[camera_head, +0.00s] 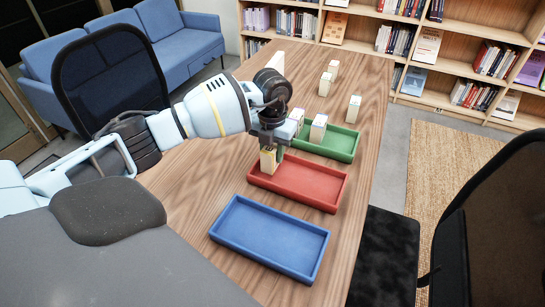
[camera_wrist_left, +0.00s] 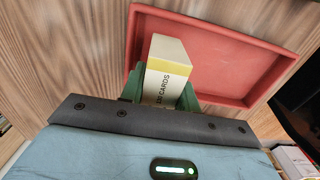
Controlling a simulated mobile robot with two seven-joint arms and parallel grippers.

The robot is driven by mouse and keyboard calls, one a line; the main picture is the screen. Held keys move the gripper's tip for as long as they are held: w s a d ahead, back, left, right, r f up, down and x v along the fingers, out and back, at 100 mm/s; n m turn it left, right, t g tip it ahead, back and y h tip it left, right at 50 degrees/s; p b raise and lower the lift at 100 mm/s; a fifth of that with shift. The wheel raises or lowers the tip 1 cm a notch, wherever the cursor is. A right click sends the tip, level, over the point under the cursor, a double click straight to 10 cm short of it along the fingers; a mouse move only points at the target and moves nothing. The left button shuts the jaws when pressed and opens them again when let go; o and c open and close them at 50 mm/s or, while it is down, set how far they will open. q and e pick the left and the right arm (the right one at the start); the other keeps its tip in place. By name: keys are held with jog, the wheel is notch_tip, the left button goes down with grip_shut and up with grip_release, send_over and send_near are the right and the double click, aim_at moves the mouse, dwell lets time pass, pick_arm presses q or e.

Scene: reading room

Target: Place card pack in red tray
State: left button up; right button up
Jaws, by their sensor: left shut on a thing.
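The card pack (camera_head: 268,160) is a small cream and yellow box, and it reads "CARDS" in the left wrist view (camera_wrist_left: 165,72). My left gripper (camera_head: 270,150) is shut on it and holds it upright. The red tray (camera_head: 313,184) lies on the wooden table; the pack is over its left end in the head view. In the left wrist view the pack overlaps the near edge of the red tray (camera_wrist_left: 235,58). I cannot tell whether the pack touches the tray floor. My right gripper is not in view.
A blue tray (camera_head: 268,236) is in front of the red tray, and a green tray (camera_head: 340,142) holding white boxes (camera_head: 318,129) is behind it. Several more boxes (camera_head: 325,84) stand farther back on the table (camera_head: 200,185). Dark chairs (camera_head: 490,225) flank the table.

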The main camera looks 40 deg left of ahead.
pick_arm(q)
jog(key=shift+f, duration=1.15)
jog(key=shift+f, duration=0.1)
jog(key=o, duration=1)
notch_tip(320, 180, up, 12)
jog(key=shift+r, duration=0.15)
